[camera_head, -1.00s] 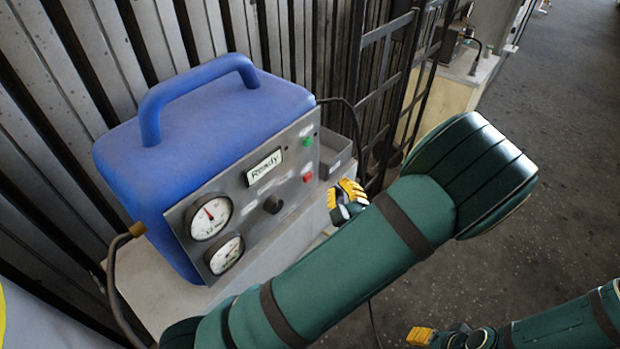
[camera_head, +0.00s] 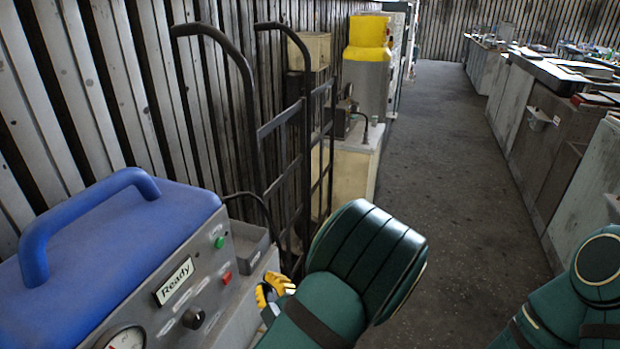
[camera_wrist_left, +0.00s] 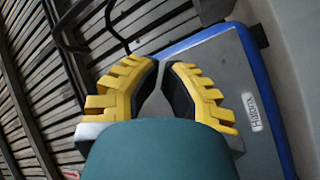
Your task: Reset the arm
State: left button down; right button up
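My left arm reaches up from the bottom middle of the head view. Its yellow-fingered left gripper (camera_head: 275,290) shows small behind the arm, beside the device's right end. In the left wrist view the two yellow fingers (camera_wrist_left: 163,82) stand a little apart with nothing between their dark pads. The green link below hides part of them. My right arm (camera_head: 570,300) is at the lower right edge, and its gripper is out of view. The blue-cased device (camera_head: 130,225) with a "Ready" display is at the lower left. Its grey panel with blue edge lies behind the fingers in the wrist view (camera_wrist_left: 262,100).
A black hand truck (camera_head: 257,130) leans at the slatted wall behind the device. A small grey tray (camera_head: 250,240) sits beside the device. A yellow-topped machine (camera_head: 368,60) and pale cabinets stand farther back. Long workbenches (camera_head: 545,120) line the right. The floor aisle between is clear.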

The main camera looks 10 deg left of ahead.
pick_arm(q)
jog(key=s+d+f+m+g+h, duration=0.1)
jog(key=s+f+m+g+h, duration=0.2)
jog(key=f, duration=0.5)
jog(key=f+m+g+h, duration=0.2)
jog(key=f+m+h, duration=0.25)
jog(key=f, duration=0.35)
jog(key=s+d+f+m+g+h, duration=0.4)
jog(key=s+d+m+g+h, duration=0.2)
jog(key=s+d+m+h, duration=0.3)
jog(key=s+m, duration=0.1)
jog(key=s, duration=0.1)
jog(key=shift+s+d+g+h, duration=0.15)
jog(key=shift+s+g+h, duration=0.15)
jog(key=shift+s+h, duration=0.1)
jog(key=shift+d, duration=0.1)
